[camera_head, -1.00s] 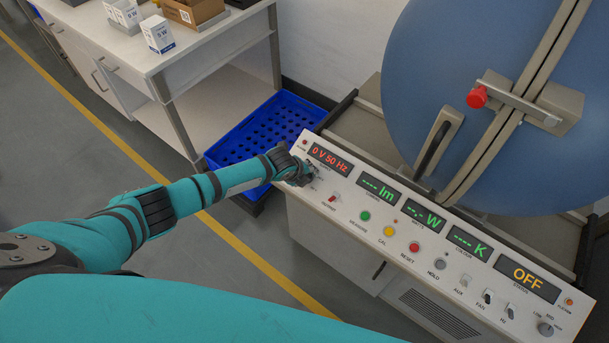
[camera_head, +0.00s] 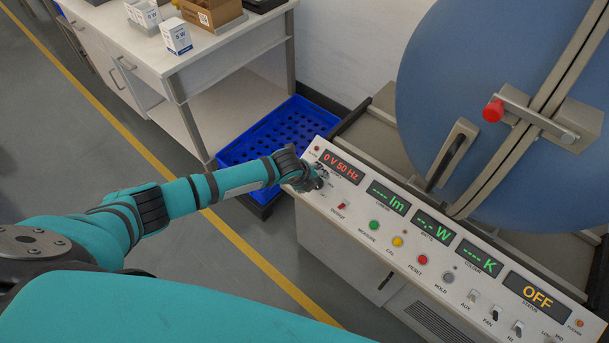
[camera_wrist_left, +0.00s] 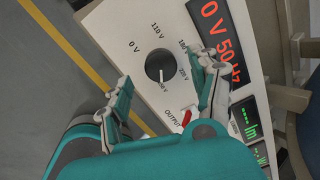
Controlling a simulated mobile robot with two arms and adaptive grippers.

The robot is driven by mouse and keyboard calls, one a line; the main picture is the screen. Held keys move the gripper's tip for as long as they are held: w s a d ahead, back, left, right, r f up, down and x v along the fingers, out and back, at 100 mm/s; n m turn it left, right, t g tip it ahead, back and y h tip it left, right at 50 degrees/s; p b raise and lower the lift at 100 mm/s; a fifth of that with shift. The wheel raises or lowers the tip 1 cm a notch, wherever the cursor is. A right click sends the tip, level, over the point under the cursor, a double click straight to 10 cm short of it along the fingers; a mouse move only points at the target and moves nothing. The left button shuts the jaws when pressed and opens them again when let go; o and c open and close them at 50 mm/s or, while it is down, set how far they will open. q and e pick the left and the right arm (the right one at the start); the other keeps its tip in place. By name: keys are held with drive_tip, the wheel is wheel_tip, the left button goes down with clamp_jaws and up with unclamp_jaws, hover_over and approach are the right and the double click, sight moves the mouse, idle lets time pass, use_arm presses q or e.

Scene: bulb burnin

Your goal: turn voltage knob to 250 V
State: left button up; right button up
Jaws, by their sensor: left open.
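The voltage knob (camera_wrist_left: 160,67) is a round black dial on the white panel, with voltage labels around it. A pale mark on it points down in the left wrist view, toward a label that looks like 250 V. The red voltage display (camera_head: 341,167) reads 0 V 50 Hz; it also shows in the left wrist view (camera_wrist_left: 221,40). My left gripper (camera_wrist_left: 163,70) is open, with one finger to each side of the knob; contact is not clear. In the head view the left gripper (camera_head: 314,181) hides the knob. My right gripper is not in view.
A red output switch (camera_head: 342,205) sits close to the knob. Coloured buttons and toggles run along the white panel (camera_head: 355,224) to the right. A large blue sphere (camera_head: 445,90) stands behind it. A blue crate (camera_head: 240,148) is on the floor beside the console.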

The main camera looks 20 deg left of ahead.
use_arm(q)
drive_tip(key=v, duration=0.8)
drive_tip(key=shift+s+r, duration=0.15)
drive_tip(key=shift+r, duration=0.1)
drive_tip(key=shift+f, duration=0.1)
drive_tip(key=s+a+f+n, duration=0.2)
drive_tip(key=s+f+n, duration=0.2)
drive_tip(key=f, duration=0.4)
drive_tip(key=s+a+f+n+y, duration=0.1)
drive_tip(key=s+a+f+n, duration=0.15)
drive_tip(key=f+n, duration=0.4)
drive_tip(key=s+a+f+n, duration=0.1)
drive_tip(key=s+f+n, duration=0.25)
drive_tip(key=f, duration=0.65)
drive_tip(key=s+f+n+g, duration=0.1)
drive_tip(key=s+f+n, duration=0.2)
drive_tip(key=s, duration=0.8)
drive_tip(key=s+f+n+g, duration=0.2)
drive_tip(key=s+f, duration=0.4)
drive_tip(key=s, duration=0.6)
drive_tip(key=s+f+n+g, duration=0.1)
drive_tip(key=s+f+n, duration=0.2)
drive_tip(key=s, duration=0.9)
drive_tip(key=shift+d+f+n+g+y, duration=0.3)
drive_tip(key=shift+d+f+g, duration=0.15)
drive_tip(key=shift+f, duration=0.45)
drive_tip(key=shift+c, duration=0.5)
